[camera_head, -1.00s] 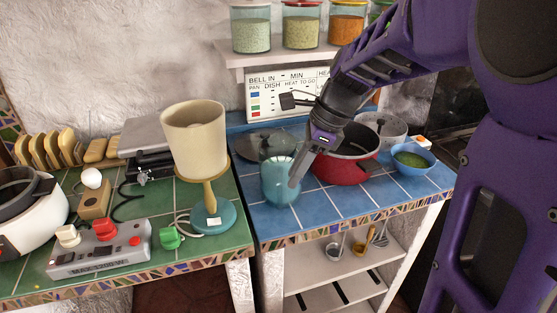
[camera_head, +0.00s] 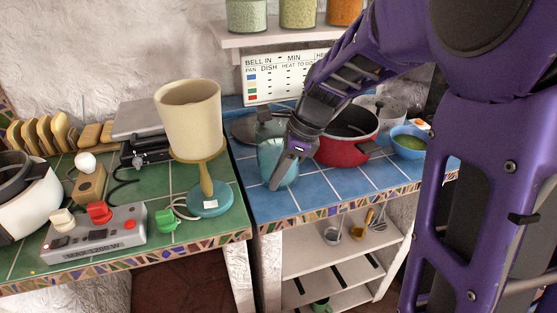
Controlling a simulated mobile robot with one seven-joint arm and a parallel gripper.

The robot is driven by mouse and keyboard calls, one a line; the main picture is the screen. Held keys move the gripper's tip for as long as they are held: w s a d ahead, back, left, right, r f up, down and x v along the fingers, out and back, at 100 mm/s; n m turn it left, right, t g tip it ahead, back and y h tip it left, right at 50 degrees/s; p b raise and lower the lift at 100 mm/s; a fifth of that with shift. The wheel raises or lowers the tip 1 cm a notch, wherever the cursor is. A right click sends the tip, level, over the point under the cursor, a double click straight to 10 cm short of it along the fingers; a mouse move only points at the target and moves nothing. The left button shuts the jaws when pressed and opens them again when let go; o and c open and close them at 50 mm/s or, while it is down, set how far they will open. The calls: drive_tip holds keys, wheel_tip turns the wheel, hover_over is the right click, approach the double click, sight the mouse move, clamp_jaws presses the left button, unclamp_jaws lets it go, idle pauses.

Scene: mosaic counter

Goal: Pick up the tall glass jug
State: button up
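The tall glass jug (camera_head: 268,160) is teal and see-through and stands upright on the blue-tiled counter, near its left end. My gripper (camera_head: 277,178) points down at the jug from the upper right. One finger shows in front of the jug's right side and overlaps it in the picture. The other finger is not clearly visible, so I cannot tell whether the gripper is open or shut, or whether it touches the jug. Part of the jug's right side is hidden behind the finger.
A red pot (camera_head: 340,150) and a blue bowl (camera_head: 408,144) stand right of the jug. A cream lamp-like goblet (camera_head: 190,118) on a teal base stands left on the green counter. A grey control box (camera_head: 95,234) is at lower left. Blue tiles in front are free.

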sight(277, 156)
clamp_jaws()
drive_tip(key=shift+w+r, duration=0.1)
idle(1.2)
drive_tip(key=shift+r, duration=0.1)
wheel_tip(277, 156, up, 10)
drive_tip(key=shift+f+p, duration=0.1)
drive_tip(key=shift+p, duration=1.05)
drive_tip(key=shift+c, duration=0.3)
unclamp_jaws()
clamp_jaws()
